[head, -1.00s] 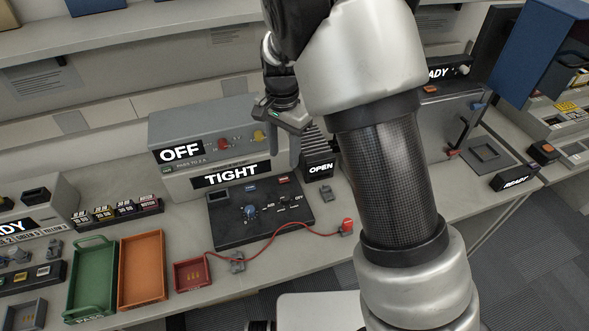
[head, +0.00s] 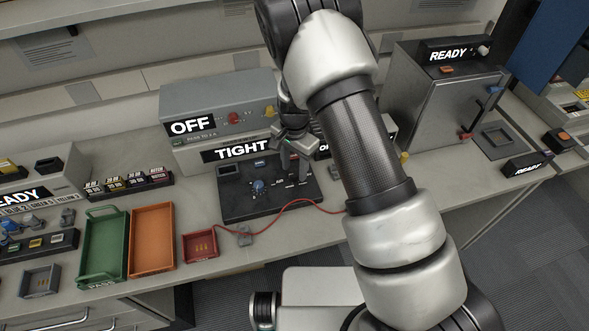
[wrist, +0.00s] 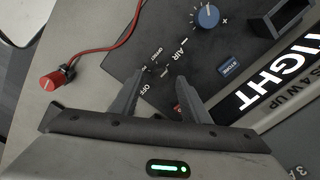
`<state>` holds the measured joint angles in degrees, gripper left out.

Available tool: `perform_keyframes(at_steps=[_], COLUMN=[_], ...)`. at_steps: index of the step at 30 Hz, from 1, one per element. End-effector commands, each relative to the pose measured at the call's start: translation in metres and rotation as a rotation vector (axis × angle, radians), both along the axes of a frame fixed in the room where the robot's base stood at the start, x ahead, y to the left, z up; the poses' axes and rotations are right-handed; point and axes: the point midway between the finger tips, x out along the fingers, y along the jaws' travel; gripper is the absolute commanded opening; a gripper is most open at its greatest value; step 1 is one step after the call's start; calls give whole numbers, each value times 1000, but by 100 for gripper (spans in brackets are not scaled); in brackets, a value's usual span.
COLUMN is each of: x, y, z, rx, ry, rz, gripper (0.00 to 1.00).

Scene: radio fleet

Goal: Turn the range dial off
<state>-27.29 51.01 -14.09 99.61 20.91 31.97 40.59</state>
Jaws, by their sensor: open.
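A dark panel (head: 235,207) lies flat on the bench, with a blue knob (head: 259,186) on it. Which label the dial points at is too small to tell. My gripper (head: 296,174) is over the panel's right part. In the wrist view my gripper (wrist: 155,79) is open, its fingertips on either side of the dial area. Contact cannot be told.
Behind the panel stand grey units with an OFF sign (head: 193,126) and a TIGHT sign (head: 242,151). A red cable (head: 290,205) crosses the panel's front; its red plug (wrist: 50,82) lies at the left in the wrist view. Red, orange (head: 152,240) and green trays stand left.

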Motion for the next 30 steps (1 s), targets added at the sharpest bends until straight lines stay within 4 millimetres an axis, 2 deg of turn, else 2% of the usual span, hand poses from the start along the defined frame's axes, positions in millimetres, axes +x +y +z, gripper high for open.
perform_keyframes(at_steps=[5,14,21,30], x=[0,0,0,0], y=[0,0,0,0], z=[-13,-15,-15,-16], rx=[0,1,0,1], ry=[0,-1,0,0], rz=[-1,0,0,32], gripper=[42,42,1,1])
